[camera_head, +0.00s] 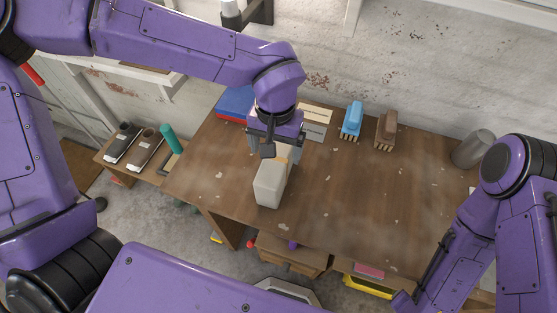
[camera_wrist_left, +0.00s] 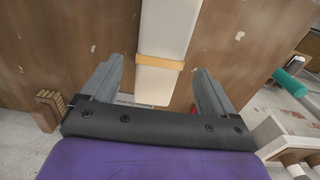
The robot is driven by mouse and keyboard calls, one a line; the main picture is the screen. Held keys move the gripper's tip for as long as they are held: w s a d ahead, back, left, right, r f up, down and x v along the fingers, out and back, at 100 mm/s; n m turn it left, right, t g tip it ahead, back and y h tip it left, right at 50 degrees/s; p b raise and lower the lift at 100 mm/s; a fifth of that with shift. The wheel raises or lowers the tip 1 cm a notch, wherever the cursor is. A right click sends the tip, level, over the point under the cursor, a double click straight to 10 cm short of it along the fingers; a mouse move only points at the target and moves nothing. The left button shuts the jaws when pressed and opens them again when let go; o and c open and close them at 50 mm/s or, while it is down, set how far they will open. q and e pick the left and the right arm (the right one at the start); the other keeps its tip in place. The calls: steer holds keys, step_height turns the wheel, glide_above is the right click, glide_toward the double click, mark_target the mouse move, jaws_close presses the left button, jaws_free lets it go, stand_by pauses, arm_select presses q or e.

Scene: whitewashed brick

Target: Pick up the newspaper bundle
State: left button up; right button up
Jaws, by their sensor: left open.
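The newspaper bundle (camera_head: 269,188) is a pale grey-white block with an orange band around it. It lies on the brown wooden table near its front left part. My left gripper (camera_head: 271,146) is over the band end of the bundle, pointing down, and partly hides it. In the left wrist view the bundle (camera_wrist_left: 166,30) runs between the two open fingers of my left gripper (camera_wrist_left: 159,70), with a visible gap on each side. My right arm comes in at the right of the head view, but its gripper is not visible.
On the table (camera_head: 340,200), a blue brush (camera_head: 351,118), a brown brush (camera_head: 386,128) and a blue and red book (camera_head: 235,103) stand along the back. A grey cylinder (camera_head: 473,148) is at the right. The table's middle right is clear. A low side table (camera_head: 110,163) is at left.

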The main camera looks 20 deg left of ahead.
arm_select(q)
steer(key=shift+s+f, duration=0.25)
steer(key=shift+f, duration=0.95)
step_height(320, 180, down, 5)
steer(key=shift+d+f, duration=0.1)
steer(key=shift+f, duration=0.1)
steer(key=c, duration=1.3)
